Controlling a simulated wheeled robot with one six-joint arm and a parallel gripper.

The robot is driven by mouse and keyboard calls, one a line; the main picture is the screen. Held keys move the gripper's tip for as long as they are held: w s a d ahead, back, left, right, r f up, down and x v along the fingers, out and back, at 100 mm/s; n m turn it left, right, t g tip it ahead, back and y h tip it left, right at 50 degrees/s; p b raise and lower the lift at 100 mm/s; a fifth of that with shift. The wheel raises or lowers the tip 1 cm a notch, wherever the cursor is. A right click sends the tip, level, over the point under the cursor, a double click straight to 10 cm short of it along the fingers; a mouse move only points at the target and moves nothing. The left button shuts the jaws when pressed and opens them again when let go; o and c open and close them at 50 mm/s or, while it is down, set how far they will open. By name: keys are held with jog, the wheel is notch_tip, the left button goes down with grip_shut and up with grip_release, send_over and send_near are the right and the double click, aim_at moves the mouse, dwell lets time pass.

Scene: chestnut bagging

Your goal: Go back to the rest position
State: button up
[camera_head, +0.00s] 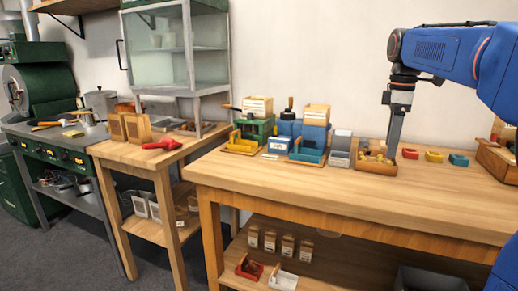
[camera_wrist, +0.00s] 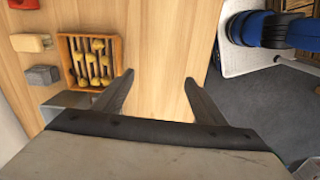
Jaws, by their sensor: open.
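My gripper (camera_head: 392,146) hangs from the blue arm and points down over the right part of the wooden workbench (camera_head: 330,196). In the head view it overlaps the right side of a small wooden tray (camera_head: 377,167). In the wrist view my gripper (camera_wrist: 157,82) shows its two dark fingers wide apart, with only bare wood and floor between and beyond them. The tray (camera_wrist: 62,60) with several yellow-topped pieces lies to the left of the fingers there. No chestnut or bag is seen in the fingers.
Small red (camera_head: 410,153), yellow (camera_head: 434,156) and blue (camera_head: 459,160) pieces lie right of the tray. Green (camera_head: 252,131) and blue (camera_head: 306,133) stands are to its left. A wooden box (camera_head: 496,163) sits at the right. The bench's front is clear.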

jog(key=s+a+f+m+t, duration=0.1)
jog(key=s+f+m, duration=0.3)
jog(key=s+f, duration=0.4)
jog(key=s+a+f+m+t, duration=0.2)
jog(key=s+a+f+m, duration=0.2)
jog(key=s+f, duration=0.4)
jog(key=s+a+f+m+t, duration=0.1)
jog(key=s+a+f+m, duration=0.2)
jog(key=s+f, duration=0.6)
jog(key=s+m, duration=0.1)
jog(key=s, duration=0.3)
jog(key=shift+s+a+m+t, duration=0.25)
jog(key=shift+s+m+t, duration=0.05)
jog(key=shift+s+m, duration=0.1)
